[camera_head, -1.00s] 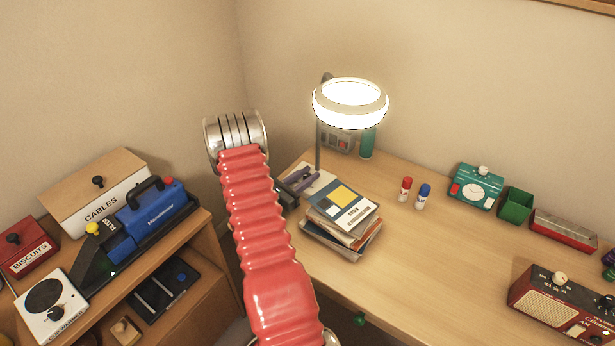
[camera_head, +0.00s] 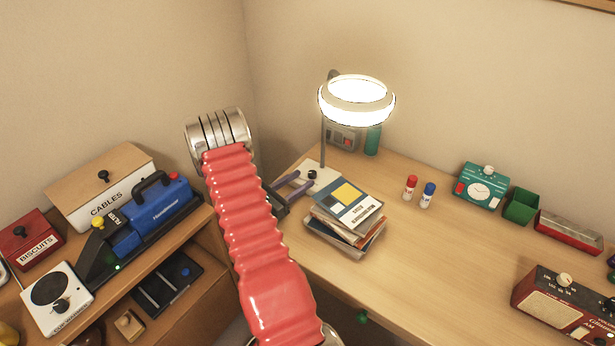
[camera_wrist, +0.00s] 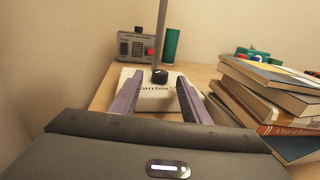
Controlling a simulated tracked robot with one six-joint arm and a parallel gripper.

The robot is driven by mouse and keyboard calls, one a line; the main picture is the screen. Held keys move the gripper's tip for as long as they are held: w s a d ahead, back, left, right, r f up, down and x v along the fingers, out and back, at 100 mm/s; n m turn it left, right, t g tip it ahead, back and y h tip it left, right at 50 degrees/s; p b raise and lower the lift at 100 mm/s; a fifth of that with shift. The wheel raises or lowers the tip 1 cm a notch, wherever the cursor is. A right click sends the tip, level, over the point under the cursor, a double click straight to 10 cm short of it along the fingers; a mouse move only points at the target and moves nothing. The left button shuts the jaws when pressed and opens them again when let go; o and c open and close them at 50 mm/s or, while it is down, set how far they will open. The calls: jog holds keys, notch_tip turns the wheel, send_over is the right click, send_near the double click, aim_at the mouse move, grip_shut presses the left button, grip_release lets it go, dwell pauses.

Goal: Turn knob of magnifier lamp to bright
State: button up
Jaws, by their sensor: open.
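The magnifier lamp (camera_head: 357,110) stands at the back left of the desk, its ring head glowing. Its grey pole rises from a pale base (camera_wrist: 139,93) with printed lettering that is partly hidden. The black knob (camera_wrist: 160,76) sits on top of the base, in front of the pole. It also shows in the head view (camera_head: 312,174). My gripper (camera_wrist: 158,100) is open and empty. In the wrist view its two purple fingers stand either side of the knob in the picture, with the knob beyond the tips. In the head view my gripper (camera_head: 290,187) is just left of the knob.
A stack of books (camera_head: 345,217) stands close to the right of the lamp base. A grey box with a red button (camera_wrist: 135,47) and a green cylinder (camera_wrist: 171,44) stand behind the pole. The desk's middle is clear.

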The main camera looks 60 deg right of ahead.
jog(key=v, duration=0.7)
jog(key=shift+w+a, duration=0.15)
jog(key=shift+a, duration=0.2)
jog(key=shift+r, duration=0.15)
jog(key=s+a+r+m+y, duration=0.2)
jog(key=a+r+m+y, duration=0.5)
jog(key=a+r, duration=0.7)
jog(key=s+a+r+m+t+y, duration=0.1)
jog(key=a+r+m+t+y, duration=0.2)
jog(key=a, duration=1.3)
jog(key=s+a+r+m+t+y, duration=0.1)
jog(key=a+r+m+t+y, duration=0.3)
jog(key=a, duration=1.2)
notch_tip(320, 180, up, 7)
jog(key=t+y, duration=0.3)
jog(key=t, duration=0.1)
jog(key=shift+s+a+t, duration=0.2)
jog(key=shift+a+t, duration=0.15)
jog(key=shift+t, duration=0.05)
jog(key=shift+f, duration=0.1)
